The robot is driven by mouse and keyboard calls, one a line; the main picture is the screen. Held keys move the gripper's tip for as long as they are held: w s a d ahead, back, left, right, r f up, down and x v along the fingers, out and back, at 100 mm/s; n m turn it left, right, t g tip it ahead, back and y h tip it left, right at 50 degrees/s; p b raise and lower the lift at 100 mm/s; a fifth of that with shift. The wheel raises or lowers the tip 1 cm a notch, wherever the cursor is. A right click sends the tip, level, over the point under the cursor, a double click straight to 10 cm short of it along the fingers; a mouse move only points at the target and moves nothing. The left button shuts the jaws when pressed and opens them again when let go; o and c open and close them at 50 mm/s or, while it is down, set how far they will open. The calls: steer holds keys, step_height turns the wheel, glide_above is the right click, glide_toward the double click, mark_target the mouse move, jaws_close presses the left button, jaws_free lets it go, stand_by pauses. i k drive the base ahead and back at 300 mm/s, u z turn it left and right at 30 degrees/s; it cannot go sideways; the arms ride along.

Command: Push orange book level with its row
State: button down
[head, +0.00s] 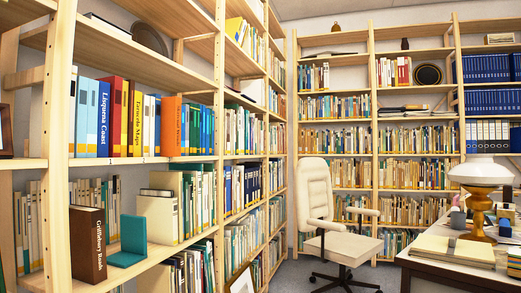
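The orange book (171,126) stands upright on the middle shelf of the wooden bookcase at the left in the head view. It looks to jut out in front of its neighbours toward the shelf's front edge. To its left in the row stand white books, a yellow book (135,118), a red book (117,116) and a blue book (103,119). Smaller blue and green books (198,130) stand to its right. My gripper is not in view.
A wooden upright (60,140) stands at the left front of the bookcase. A brown book (87,243) and teal bookend (133,240) are on the shelf below. A cream office chair (317,195) and a desk (450,268) with a lamp (480,195) stand to the right.

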mark_target(170, 116)
steer(key=z, duration=0.15)
steer(key=k, duration=0.35)
steer(key=z, duration=0.1)
steer(key=i, duration=1.2)
steer(key=u, duration=0.95)
